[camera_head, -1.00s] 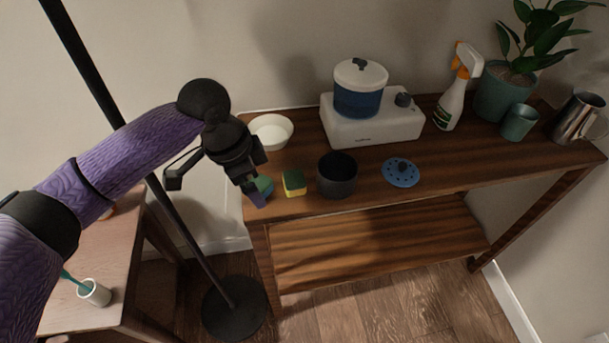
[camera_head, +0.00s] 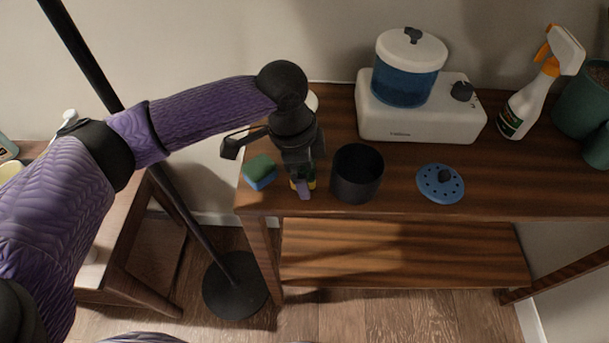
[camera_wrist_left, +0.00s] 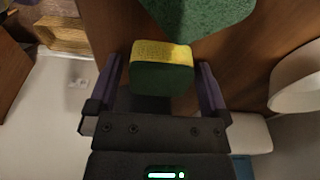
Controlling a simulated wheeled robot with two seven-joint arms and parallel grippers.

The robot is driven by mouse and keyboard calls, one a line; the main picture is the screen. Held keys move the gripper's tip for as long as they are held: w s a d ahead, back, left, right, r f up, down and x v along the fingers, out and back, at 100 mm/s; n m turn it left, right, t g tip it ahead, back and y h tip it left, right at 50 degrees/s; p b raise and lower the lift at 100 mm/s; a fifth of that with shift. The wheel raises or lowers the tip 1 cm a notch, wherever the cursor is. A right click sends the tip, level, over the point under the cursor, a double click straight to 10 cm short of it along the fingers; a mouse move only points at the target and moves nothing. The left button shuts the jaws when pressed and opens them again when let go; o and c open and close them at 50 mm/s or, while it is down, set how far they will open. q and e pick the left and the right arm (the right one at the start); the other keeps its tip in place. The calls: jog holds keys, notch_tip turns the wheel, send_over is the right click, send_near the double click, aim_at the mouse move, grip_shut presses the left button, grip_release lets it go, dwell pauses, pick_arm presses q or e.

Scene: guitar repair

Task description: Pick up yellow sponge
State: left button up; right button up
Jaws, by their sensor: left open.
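The yellow sponge (camera_wrist_left: 162,52) has a yellow layer and a dark green layer. In the left wrist view it lies between the two spread fingers of my left gripper (camera_wrist_left: 160,75), with a gap visible on each side. In the head view my left gripper (camera_head: 302,184) is over the sponge at the front left of the wooden table, and mostly hides it. The gripper is open. I cannot tell the exact height of the fingertips relative to the sponge. My right gripper is not in view.
A green and blue sponge (camera_head: 259,170) sits just left of the gripper. A dark pot (camera_head: 356,173) stands close on the right, with a blue lid (camera_head: 440,184) beyond it. A white appliance (camera_head: 420,123) and a spray bottle (camera_head: 535,90) stand behind. A lamp pole (camera_head: 190,215) stands left.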

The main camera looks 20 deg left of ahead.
pick_arm(q)
jog(key=shift+r, duration=0.15)
jog(key=c, duration=1.1)
notch_tip(320, 180, up, 10)
jog(key=p, duration=0.5)
jog(key=shift+r, duration=0.1)
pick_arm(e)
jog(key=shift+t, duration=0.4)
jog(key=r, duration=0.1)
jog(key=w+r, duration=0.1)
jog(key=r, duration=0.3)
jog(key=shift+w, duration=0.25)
